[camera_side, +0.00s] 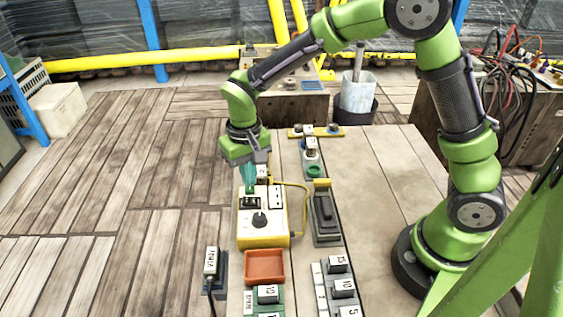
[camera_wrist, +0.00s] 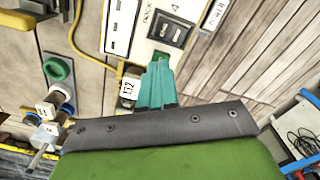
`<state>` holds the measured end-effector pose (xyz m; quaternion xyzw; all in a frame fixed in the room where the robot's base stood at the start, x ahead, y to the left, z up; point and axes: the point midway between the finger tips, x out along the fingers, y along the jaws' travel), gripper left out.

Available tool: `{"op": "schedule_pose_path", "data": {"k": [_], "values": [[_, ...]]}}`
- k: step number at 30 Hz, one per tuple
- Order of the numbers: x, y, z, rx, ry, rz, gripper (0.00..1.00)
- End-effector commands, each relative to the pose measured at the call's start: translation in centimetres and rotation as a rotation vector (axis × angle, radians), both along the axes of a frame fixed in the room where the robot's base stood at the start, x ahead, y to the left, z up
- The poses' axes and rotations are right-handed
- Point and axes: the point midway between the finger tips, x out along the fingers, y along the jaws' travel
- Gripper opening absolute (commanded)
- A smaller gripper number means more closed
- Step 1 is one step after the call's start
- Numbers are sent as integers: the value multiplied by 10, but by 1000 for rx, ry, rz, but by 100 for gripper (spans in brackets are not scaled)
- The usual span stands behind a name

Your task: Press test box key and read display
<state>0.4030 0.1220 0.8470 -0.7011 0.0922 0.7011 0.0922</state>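The test box (camera_side: 250,229) is yellow with a white top and stands below my gripper. Its top carries a black dial (camera_side: 260,220), a black rocker-like key (camera_side: 249,202) and a white panel with small dark marks (camera_side: 276,196). The wrist view shows the box's white top (camera_wrist: 142,28) with the black key (camera_wrist: 168,31) near the fingertips. I cannot read any display value. My gripper (camera_side: 249,188) points down over the far left part of the box. Its teal fingers (camera_wrist: 159,62) are together, with nothing seen between them. Whether the tips touch the box is unclear.
An orange tray (camera_side: 264,266) and numbered blocks (camera_side: 343,287) lie in front. A green ring (camera_side: 314,171) is behind.

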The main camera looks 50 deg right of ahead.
Motion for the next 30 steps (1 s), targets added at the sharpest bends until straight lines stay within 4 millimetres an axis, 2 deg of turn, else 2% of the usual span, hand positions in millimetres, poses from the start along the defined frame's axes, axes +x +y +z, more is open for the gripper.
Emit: {"op": "schedule_pose_path", "data": {"k": [30], "values": [[0,0,-7,-1,1,0,0]]}}
